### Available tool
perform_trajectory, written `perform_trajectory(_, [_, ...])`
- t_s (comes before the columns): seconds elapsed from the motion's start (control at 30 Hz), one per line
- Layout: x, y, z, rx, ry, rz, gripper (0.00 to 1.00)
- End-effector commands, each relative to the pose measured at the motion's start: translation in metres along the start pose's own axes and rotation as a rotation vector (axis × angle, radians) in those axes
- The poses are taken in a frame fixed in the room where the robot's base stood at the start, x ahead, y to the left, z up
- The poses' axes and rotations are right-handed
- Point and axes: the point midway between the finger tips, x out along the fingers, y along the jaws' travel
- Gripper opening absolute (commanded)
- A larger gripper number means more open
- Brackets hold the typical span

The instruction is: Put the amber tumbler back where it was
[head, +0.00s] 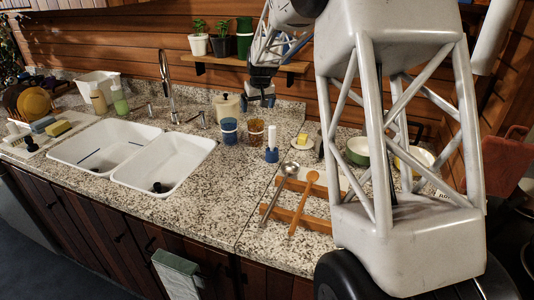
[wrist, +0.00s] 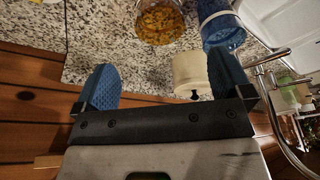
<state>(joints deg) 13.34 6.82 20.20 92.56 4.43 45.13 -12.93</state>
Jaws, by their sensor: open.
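The amber tumbler (head: 255,131) stands upright on the granite counter, just right of the blue tumbler (head: 229,130). In the wrist view the amber tumbler (wrist: 160,20) is at the top edge, partly cut off, with the blue tumbler (wrist: 222,30) beside it. My gripper (head: 262,98) is above the counter near the back wall, behind the tumblers. In the wrist view my gripper (wrist: 164,85) shows its two blue fingers spread wide, with nothing held between them. The amber tumbler is apart from both fingers.
A cream lidded pot (head: 227,106) stands behind the tumblers; it shows near one finger in the wrist view (wrist: 190,72). A blue-and-white item (head: 272,147) stands to the right. A ladle (head: 280,190) and wooden spoon (head: 303,202) lie in front. The double sink (head: 165,165) is left.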

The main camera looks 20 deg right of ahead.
Motion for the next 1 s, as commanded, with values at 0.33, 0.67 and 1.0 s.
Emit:
perform_trajectory(0.33, [-0.030, -0.019, 0.028, -0.004, -0.001, -0.001, 0.97])
perform_trajectory(0.67, [-0.092, -0.062, 0.106, -0.013, -0.009, -0.002, 0.97])
perform_trajectory(1.0, [-0.144, -0.100, 0.204, -0.018, -0.017, -0.003, 0.97])
